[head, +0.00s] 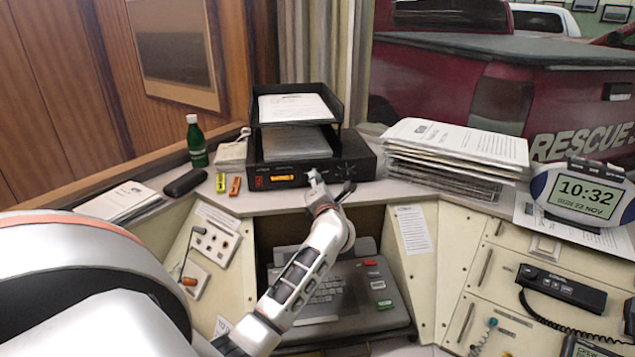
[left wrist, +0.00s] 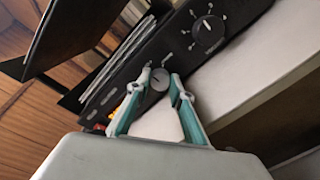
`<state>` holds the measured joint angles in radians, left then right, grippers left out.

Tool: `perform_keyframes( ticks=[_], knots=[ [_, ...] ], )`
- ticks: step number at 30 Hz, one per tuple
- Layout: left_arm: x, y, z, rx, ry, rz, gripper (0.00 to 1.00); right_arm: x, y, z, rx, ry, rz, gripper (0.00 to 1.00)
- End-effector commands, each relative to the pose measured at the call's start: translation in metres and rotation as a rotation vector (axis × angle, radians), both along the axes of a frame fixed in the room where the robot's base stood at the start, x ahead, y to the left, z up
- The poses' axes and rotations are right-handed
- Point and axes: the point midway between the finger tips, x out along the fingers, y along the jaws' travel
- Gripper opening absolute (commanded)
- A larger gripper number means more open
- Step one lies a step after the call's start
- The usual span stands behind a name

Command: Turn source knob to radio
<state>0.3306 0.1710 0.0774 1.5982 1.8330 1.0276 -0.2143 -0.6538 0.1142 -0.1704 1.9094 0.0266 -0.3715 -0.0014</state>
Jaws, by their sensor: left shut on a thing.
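A black radio unit (head: 352,150) with an orange display stands on the desk under paper trays. My left gripper (head: 315,178) is at its front panel. In the left wrist view the gripper (left wrist: 160,82) has its two teal fingers on either side of a small round grey knob (left wrist: 159,79), shut on it. A larger black knob (left wrist: 208,31) with a white pointer and a ring of marks sits beside it on the same panel. The panel lettering is too small to read, so I cannot tell which knob is the source knob. My right gripper is not in view.
Black paper trays (head: 338,103) sit on the unit. A green bottle (head: 196,142) and two small orange and yellow items stand left of it. A paper stack (head: 455,150) and a clock (head: 583,196) are to the right. A keyboard device (head: 345,290) lies below.

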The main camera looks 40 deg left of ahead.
Motion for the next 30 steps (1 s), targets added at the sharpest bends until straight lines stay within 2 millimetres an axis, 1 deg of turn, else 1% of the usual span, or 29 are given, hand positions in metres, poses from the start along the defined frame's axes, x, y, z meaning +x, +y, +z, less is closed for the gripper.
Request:
perform_keyframes(
  ticks=[7, 8, 9, 10, 20, 23, 30],
  knots=[
    [0.000, 0.000, -0.002, -0.002, 0.002, 0.001, 0.00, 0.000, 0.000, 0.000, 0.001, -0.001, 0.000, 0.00],
    [0.000, 0.000, -0.002, -0.002, 0.002, 0.001, 0.24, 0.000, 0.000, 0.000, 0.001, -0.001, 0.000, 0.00],
    [0.000, 0.000, -0.001, -0.002, 0.002, 0.001, 0.34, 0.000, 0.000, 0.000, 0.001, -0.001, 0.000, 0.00],
    [0.000, 0.000, -0.001, -0.002, 0.001, 0.000, 0.38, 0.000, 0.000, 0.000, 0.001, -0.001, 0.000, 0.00],
    [-0.002, -0.003, -0.001, -0.002, 0.000, -0.001, 0.38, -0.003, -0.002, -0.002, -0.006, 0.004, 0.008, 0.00],
    [-0.008, -0.010, -0.001, -0.001, 0.001, -0.001, 0.38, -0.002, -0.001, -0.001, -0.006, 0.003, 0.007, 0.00],
    [-0.031, -0.037, 0.001, -0.004, 0.000, -0.001, 0.38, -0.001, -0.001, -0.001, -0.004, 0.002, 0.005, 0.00]
  ],
)
